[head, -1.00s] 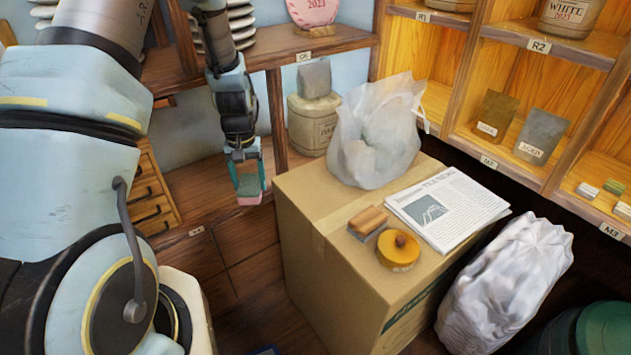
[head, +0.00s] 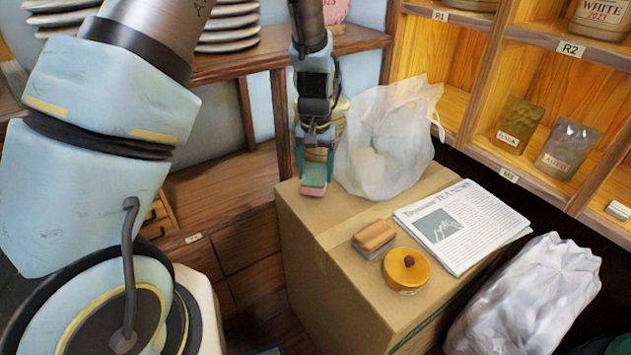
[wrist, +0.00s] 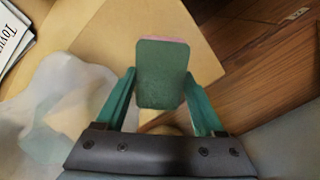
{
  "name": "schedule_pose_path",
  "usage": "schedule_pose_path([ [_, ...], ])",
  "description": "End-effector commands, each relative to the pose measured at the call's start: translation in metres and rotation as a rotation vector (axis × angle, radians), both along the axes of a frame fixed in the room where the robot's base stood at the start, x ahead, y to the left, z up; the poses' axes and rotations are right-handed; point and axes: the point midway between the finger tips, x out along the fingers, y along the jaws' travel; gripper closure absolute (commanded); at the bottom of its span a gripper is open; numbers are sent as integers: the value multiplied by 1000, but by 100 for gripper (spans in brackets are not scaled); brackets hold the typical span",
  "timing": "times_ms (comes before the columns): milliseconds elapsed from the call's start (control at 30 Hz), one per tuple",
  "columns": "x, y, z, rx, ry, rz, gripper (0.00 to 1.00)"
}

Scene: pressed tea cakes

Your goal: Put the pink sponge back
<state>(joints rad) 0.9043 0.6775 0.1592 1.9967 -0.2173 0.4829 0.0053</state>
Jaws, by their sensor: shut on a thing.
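The pink sponge (head: 313,190) has a dark green face, which fills the middle of the wrist view (wrist: 161,76) with a thin pink edge at its top. My gripper (head: 315,170) is shut on the sponge, one teal finger on each side of it. In the head view the gripper points down, with the sponge at the back left corner of the cardboard box (head: 345,290). In the wrist view the box top lies behind the sponge; I cannot tell how large the gap is.
On the box are a translucent bag (head: 385,150), a newspaper (head: 462,225), a brown block (head: 374,237) and a round yellow tin (head: 407,270). A white crumpled bag (head: 525,300) lies to the right. Shelves (head: 540,170) stand behind. The box top's front left is clear.

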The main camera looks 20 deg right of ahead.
Motion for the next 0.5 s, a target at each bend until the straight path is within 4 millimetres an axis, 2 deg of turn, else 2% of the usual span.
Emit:
schedule_pose_path([
  [233,0,1,-32,3,2,0,74],
  [500,0,0,-34,0,0,0,74],
])
